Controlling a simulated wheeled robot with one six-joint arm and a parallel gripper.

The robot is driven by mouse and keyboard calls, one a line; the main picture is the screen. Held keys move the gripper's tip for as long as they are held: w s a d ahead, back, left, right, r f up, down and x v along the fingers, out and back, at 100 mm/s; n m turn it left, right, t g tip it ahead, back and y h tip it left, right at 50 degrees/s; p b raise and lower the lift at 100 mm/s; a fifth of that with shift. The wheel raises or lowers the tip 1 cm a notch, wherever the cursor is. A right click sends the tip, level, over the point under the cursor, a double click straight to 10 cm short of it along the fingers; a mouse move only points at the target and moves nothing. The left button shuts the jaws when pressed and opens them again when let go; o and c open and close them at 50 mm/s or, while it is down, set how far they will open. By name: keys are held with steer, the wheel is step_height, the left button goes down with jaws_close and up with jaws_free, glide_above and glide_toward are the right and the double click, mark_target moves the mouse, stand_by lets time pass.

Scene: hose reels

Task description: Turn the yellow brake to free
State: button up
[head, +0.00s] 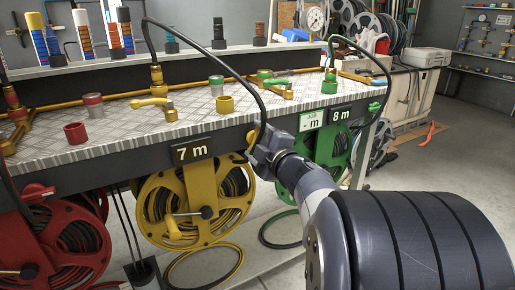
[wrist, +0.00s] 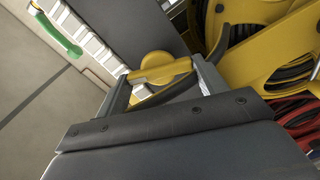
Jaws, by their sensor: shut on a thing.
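The yellow brake (head: 251,137) is on the dark front rail of the bench, right of the "7 m" display (head: 194,151). My gripper (head: 262,157) is at it and hides most of it in the head view. In the wrist view the yellow brake (wrist: 158,68) shows a round hub and a bar-like handle. The handle lies between the two fingers of my gripper (wrist: 163,80), which are shut on it. The yellow reel (head: 190,205) hangs under the bench, left of my gripper. The wording of any brake marking cannot be read.
A black hose (head: 225,68) arches from the bench top down close to my gripper. The red reel (head: 70,240) hangs at left, the green reel (head: 320,165) at right behind my arm. A red brake (head: 36,192) and a green brake (head: 375,106) sit on the same rail.

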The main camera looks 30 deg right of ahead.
steer(key=shift+f+n+b, duration=0.1)
steer(key=shift+n+b, duration=0.9)
steer(key=shift+n, duration=0.9)
steer(key=o, duration=1)
steer(key=s+p, duration=0.3)
steer(key=s, duration=0.7)
steer(key=shift+s+d, duration=0.15)
steer(key=shift+s, duration=0.25)
